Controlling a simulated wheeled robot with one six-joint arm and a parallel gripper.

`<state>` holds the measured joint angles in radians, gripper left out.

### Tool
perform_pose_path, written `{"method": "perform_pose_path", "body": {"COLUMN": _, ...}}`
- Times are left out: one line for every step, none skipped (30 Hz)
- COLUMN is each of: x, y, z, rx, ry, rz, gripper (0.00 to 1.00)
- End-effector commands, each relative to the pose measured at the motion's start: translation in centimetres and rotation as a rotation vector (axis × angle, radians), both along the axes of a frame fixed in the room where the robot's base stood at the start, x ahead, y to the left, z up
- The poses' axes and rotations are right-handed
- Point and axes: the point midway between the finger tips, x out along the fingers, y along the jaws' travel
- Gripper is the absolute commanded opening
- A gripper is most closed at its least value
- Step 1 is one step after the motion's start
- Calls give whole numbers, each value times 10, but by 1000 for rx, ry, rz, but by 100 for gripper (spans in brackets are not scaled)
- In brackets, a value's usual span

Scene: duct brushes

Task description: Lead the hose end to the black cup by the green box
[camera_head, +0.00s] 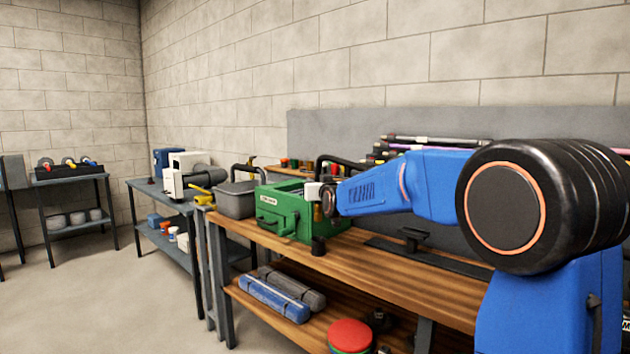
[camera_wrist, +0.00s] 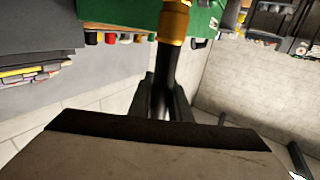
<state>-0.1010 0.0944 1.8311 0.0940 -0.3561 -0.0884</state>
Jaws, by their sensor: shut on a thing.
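The green box (camera_head: 285,212) stands on the wooden workbench at mid-picture in the head view; part of it also shows at the top of the wrist view (camera_wrist: 118,38). A small black cup (camera_head: 318,246) stands on the bench at the box's near right corner. My gripper (camera_wrist: 164,88) is shut on the black hose (camera_wrist: 165,72), which has a brass-coloured fitting (camera_wrist: 174,22) past the fingers. In the head view the wrist is beside the box's right end, above the cup; its fingers and the held hose are hard to make out there.
A grey bin (camera_head: 235,200) stands left of the green box. A black curved tube (camera_head: 340,161) rises behind the wrist. A dark flat bar with a knob (camera_head: 412,238) lies on the bench to the right. Blue and grey rolls (camera_head: 274,298) lie on the lower shelf.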

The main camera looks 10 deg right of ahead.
Motion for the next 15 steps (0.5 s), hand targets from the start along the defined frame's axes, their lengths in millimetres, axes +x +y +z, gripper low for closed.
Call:
{"method": "perform_pose_path", "body": {"x": 0, "y": 0, "z": -6, "rx": 0, "ry": 2, "rz": 0, "gripper": 0}}
{"method": "perform_pose_path", "body": {"x": 0, "y": 0, "z": -9, "rx": 0, "ry": 3, "rz": 0, "gripper": 0}}
{"method": "perform_pose_path", "body": {"x": 0, "y": 0, "z": -12, "rx": 0, "ry": 2, "rz": 0, "gripper": 0}}
{"method": "perform_pose_path", "body": {"x": 0, "y": 0, "z": -15, "rx": 0, "ry": 1, "rz": 0, "gripper": 0}}
{"method": "perform_pose_path", "body": {"x": 0, "y": 0, "z": -18, "rx": 0, "ry": 1, "rz": 0, "gripper": 0}}
{"method": "perform_pose_path", "body": {"x": 0, "y": 0, "z": -21, "rx": 0, "ry": 2, "rz": 0, "gripper": 0}}
{"method": "perform_pose_path", "body": {"x": 0, "y": 0, "z": -24, "rx": 0, "ry": 2, "rz": 0, "gripper": 0}}
{"method": "perform_pose_path", "body": {"x": 0, "y": 0, "z": -27, "rx": 0, "ry": 2, "rz": 0, "gripper": 0}}
{"method": "perform_pose_path", "body": {"x": 0, "y": 0, "z": -30, "rx": 0, "ry": 1, "rz": 0, "gripper": 0}}
{"method": "perform_pose_path", "body": {"x": 0, "y": 0, "z": -32, "rx": 0, "ry": 1, "rz": 0, "gripper": 0}}
{"method": "perform_pose_path", "body": {"x": 0, "y": 0, "z": -34, "rx": 0, "ry": 1, "rz": 0, "gripper": 0}}
{"method": "perform_pose_path", "body": {"x": 0, "y": 0, "z": -37, "rx": 0, "ry": 1, "rz": 0, "gripper": 0}}
{"method": "perform_pose_path", "body": {"x": 0, "y": 0, "z": -39, "rx": 0, "ry": 1, "rz": 0, "gripper": 0}}
{"method": "perform_pose_path", "body": {"x": 0, "y": 0, "z": -40, "rx": 0, "ry": 1, "rz": 0, "gripper": 0}}
{"method": "perform_pose_path", "body": {"x": 0, "y": 0, "z": -42, "rx": 0, "ry": 1, "rz": 0, "gripper": 0}}
